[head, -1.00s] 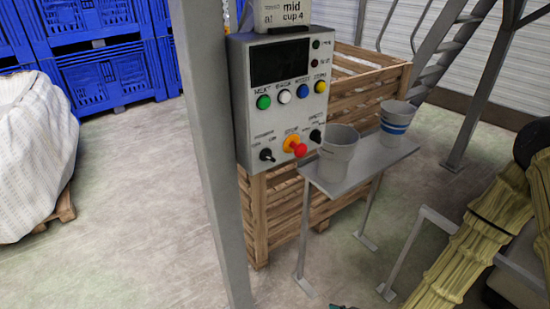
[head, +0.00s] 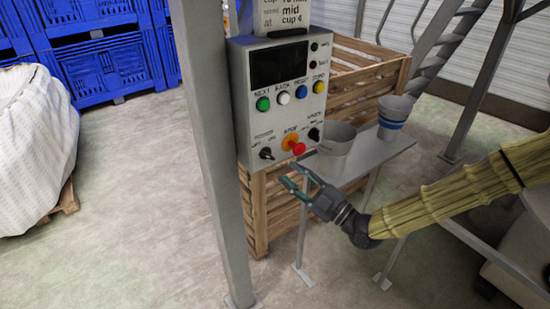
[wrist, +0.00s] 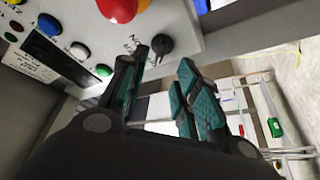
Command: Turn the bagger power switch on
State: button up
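The grey control box (head: 282,95) is mounted beside a grey post, and its lower row holds two black rotary switches. The left black switch (head: 266,153) and right black switch (head: 314,134) flank a red stop button (head: 298,148) on an orange base. My gripper (head: 290,174) is open and empty, just in front of and below the box, apart from both switches. In the wrist view, the left black switch (wrist: 163,45) shows just beyond my open fingertips (wrist: 163,63), beside the red button (wrist: 118,8).
Green (head: 263,104), white, blue and yellow buttons sit above the switches, under a dark screen (head: 279,64). A grey shelf (head: 374,158) with two buckets stands right of the box. A wooden crate (head: 275,205) is behind. The grey post (head: 212,160) stands close on the left.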

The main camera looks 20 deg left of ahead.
aim_at(270, 158)
jog(key=p+x, duration=0.2)
jog(key=x, duration=0.4)
jog(key=shift+w+a+r, duration=0.1)
jog(key=shift+w+a, duration=0.05)
jog(key=shift+a, duration=0.25)
grip_shut()
